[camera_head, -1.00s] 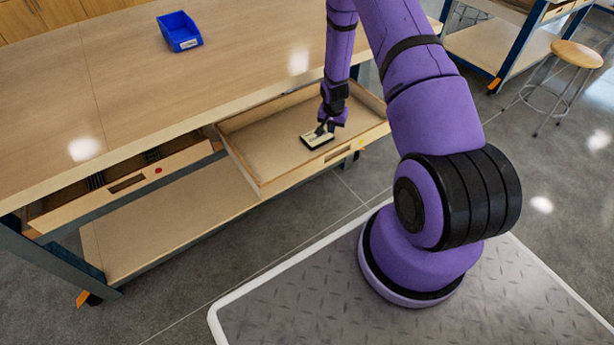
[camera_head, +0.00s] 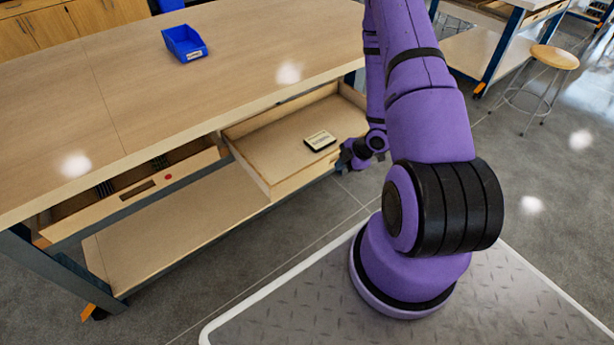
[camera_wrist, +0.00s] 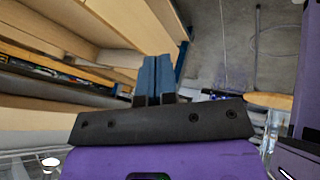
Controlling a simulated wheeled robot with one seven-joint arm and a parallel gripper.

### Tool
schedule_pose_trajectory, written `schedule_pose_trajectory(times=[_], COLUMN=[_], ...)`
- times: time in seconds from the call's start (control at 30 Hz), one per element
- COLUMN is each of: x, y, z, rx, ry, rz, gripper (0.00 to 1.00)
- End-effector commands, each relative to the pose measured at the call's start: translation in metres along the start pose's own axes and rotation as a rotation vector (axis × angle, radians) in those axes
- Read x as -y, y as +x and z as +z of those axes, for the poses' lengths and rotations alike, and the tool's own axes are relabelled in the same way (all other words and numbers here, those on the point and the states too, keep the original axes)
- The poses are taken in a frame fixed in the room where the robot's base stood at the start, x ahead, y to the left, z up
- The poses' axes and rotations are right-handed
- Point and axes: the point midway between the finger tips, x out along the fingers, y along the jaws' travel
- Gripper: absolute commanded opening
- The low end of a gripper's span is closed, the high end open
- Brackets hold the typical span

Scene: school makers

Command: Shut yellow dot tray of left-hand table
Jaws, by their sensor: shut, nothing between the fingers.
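The yellow dot tray (camera_head: 300,178) is the right drawer of the wooden table (camera_head: 110,75). It stands pulled well out in the head view; its yellow dot is hidden behind my gripper and arm now. A small cream and black box (camera_head: 319,141) lies flat on the tray floor. My gripper (camera_head: 345,158) is low outside the tray, by the right part of its front panel. I cannot tell whether it touches the panel. In the wrist view the blue fingers (camera_wrist: 156,78) are together and empty, with pale wood panels to their left.
A second drawer with a red dot (camera_head: 140,192) is partly open on the left, with dark items inside. A blue bin (camera_head: 185,43) stands on the tabletop. A stool (camera_head: 554,58) and another table are at the far right.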

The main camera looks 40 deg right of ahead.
Motion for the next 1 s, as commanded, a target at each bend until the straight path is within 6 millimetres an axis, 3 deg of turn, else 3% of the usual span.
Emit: schedule_pose_trajectory(times=[0.27,0.83,1.0], x=[0.011,0.011,-0.013], y=[-0.001,0.095,0.104], z=[-0.012,-0.018,-0.021], rx=[-0.066,-0.064,-0.063], ry=[-0.126,-0.123,-0.125], rz=[0.008,0.007,0.01], gripper=[0.0,0.0,0.0])
